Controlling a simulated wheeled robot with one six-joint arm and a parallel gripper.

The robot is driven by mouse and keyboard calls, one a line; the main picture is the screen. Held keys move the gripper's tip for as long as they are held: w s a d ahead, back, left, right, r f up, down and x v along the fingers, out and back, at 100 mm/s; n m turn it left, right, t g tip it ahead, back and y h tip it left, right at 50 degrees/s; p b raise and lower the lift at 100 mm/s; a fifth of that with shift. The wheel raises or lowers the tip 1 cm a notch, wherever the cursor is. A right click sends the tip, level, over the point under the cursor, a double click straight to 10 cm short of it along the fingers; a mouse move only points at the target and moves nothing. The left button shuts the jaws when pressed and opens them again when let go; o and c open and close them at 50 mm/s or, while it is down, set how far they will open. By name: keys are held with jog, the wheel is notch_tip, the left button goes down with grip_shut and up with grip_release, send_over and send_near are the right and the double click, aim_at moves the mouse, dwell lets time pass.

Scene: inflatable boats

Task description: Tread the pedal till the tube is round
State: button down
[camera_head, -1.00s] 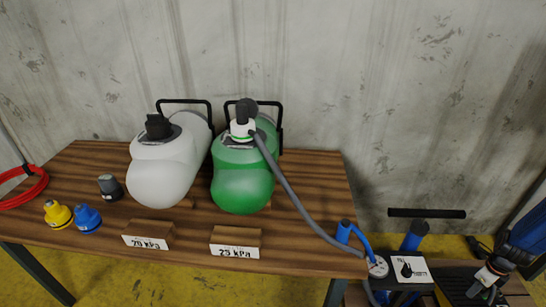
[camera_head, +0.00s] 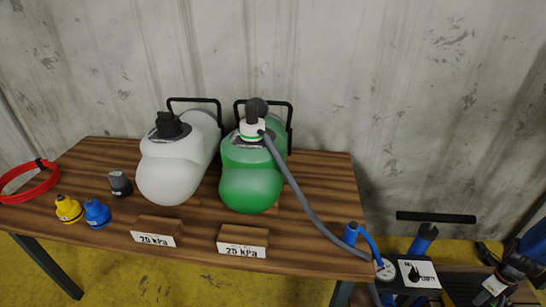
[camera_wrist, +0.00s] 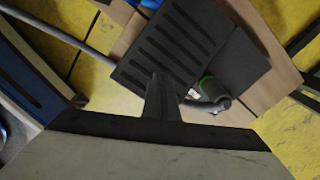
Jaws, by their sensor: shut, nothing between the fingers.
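The green tube (camera_head: 252,180) lies on the wooden table, looking plump, with a waist at mid-length. A grey hose (camera_head: 300,200) runs from the black and white fitting (camera_head: 253,122) on its top down to the foot pump (camera_head: 415,272), right of the table. The pump has a small round gauge (camera_head: 385,270), too small to read. In the wrist view, the black ribbed pedal (camera_wrist: 172,42) fills the upper middle. My gripper (camera_wrist: 160,78) is shut and empty, its tips over the pedal's near edge. I cannot tell whether they touch it.
A white tube (camera_head: 175,170) lies beside the green one. Two wooden blocks with kPa labels (camera_head: 243,249) stand in front. Yellow (camera_head: 68,209), blue (camera_head: 97,212) and grey (camera_head: 120,184) adapters and a red coil (camera_head: 35,182) are at the left. A concrete wall is behind.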

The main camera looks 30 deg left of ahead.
aim_at(473, 306)
jog(key=shift+f, duration=2.75)
jog(key=shift+r, duration=3.2)
